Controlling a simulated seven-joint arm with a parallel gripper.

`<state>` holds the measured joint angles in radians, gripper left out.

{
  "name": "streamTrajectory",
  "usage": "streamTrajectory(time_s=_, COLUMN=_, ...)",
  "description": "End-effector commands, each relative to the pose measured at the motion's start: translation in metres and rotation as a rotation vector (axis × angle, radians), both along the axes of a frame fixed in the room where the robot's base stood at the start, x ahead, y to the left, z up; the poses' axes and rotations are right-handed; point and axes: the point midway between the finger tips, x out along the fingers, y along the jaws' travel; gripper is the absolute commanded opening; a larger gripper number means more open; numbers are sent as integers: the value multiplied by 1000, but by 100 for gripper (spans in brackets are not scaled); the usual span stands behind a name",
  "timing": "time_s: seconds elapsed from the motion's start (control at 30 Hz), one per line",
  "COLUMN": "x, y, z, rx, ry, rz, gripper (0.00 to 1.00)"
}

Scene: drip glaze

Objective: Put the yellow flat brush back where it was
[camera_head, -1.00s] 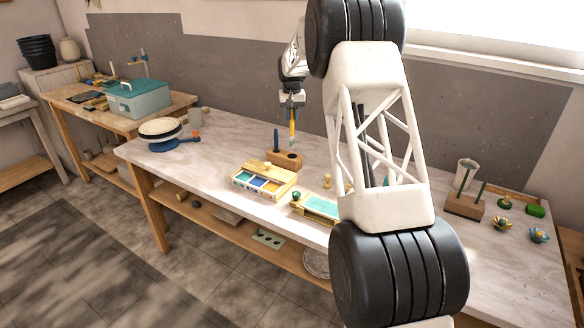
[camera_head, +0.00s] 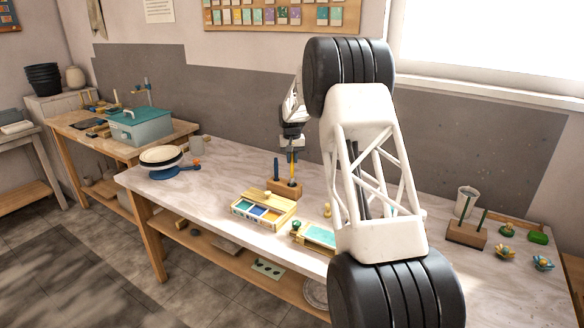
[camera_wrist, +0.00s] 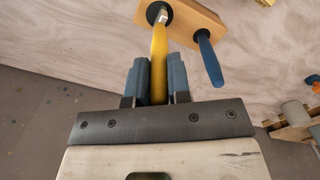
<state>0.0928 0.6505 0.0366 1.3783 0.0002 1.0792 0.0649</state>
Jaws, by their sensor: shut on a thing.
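The yellow flat brush (camera_head: 291,170) is upright between the fingers of my gripper (camera_head: 291,149), which is shut on its handle. In the wrist view the yellow handle (camera_wrist: 159,62) runs from between the blue-grey fingers (camera_wrist: 158,82) to a dark hole in the wooden holder block (camera_wrist: 190,18). Its far end is at that hole; how deep it sits cannot be told. The holder block (camera_head: 285,188) stands on the table. A blue-handled brush (camera_head: 276,169) stands in its other hole, and also shows in the wrist view (camera_wrist: 209,58), right of the yellow one.
A paint box (camera_head: 262,208) with coloured compartments lies in front of the holder. A teal-topped tray (camera_head: 318,236) lies to its right. A turntable (camera_head: 162,158) stands at the table's left end. Another block with green sticks (camera_head: 467,233) stands at the right. Table left of the holder is clear.

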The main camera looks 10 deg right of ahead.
Motion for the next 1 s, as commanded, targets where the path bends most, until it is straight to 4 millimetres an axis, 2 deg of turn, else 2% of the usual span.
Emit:
streamTrajectory(time_s=0.27, x=0, y=0, z=-5, rx=0, ry=1, rz=0, gripper=0)
streamTrajectory(time_s=0.6, x=0, y=0, z=-35, rx=0, ry=0, rz=0, gripper=0)
streamTrajectory(time_s=1.0, x=0, y=0, z=-39, rx=0, ry=0, rz=0, gripper=0)
